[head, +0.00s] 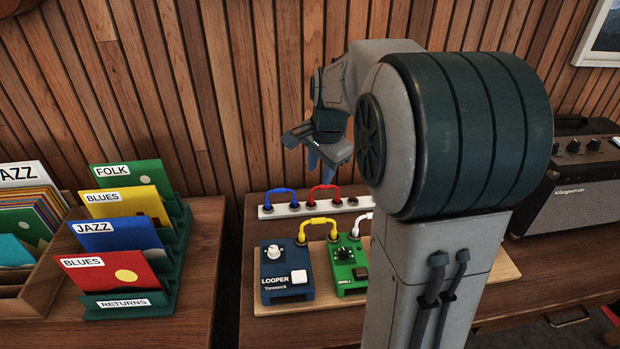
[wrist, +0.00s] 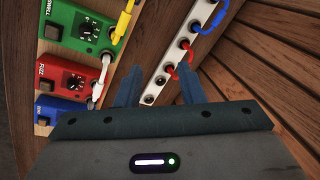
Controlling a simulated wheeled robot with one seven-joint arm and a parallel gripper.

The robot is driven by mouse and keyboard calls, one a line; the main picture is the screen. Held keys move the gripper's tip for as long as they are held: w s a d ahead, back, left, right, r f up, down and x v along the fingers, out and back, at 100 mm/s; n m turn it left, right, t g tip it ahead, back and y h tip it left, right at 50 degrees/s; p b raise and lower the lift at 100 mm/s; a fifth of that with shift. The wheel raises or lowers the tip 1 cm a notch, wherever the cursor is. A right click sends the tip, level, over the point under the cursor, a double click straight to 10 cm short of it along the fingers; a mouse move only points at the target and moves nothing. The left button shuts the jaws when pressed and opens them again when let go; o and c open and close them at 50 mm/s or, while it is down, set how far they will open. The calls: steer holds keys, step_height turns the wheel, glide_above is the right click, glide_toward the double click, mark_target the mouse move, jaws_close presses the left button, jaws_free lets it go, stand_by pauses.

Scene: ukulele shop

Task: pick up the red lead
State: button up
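The red lead (head: 322,188) is a short arched cable with both plugs in a white socket strip (head: 264,212) at the back of the pedal board. It also shows in the wrist view (wrist: 190,57), just beyond the tip of my gripper's right finger. My gripper (head: 322,158) hangs above the strip near the red lead, fingers pointing down. In the wrist view my gripper (wrist: 158,80) is open, with nothing between its two blue fingers. The strip passes between and beyond the fingertips.
A blue lead (head: 281,191) sits on the strip left of the red one. A yellow lead (head: 318,221) joins the looper pedal (head: 287,270) and green pedal (head: 349,263). A white lead (wrist: 98,82) is close by. The wood-panelled wall (head: 250,90) rises behind.

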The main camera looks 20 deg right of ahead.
steer(key=w+d+f+m, duration=0.4)
steer(key=w+d+m, duration=0.15)
steer(key=w, duration=0.45)
steer(key=m, duration=0.1)
glide_above(322, 187)
steer(key=s+x, duration=0.2)
steer(key=x, duration=0.5)
steer(key=shift+h, duration=0.3)
steer(key=shift+p+x, duration=0.8)
steer(key=shift+x, duration=2.6)
steer(key=shift+s+d, duration=0.1)
steer(key=shift+s, duration=0.05)
jaws_close()
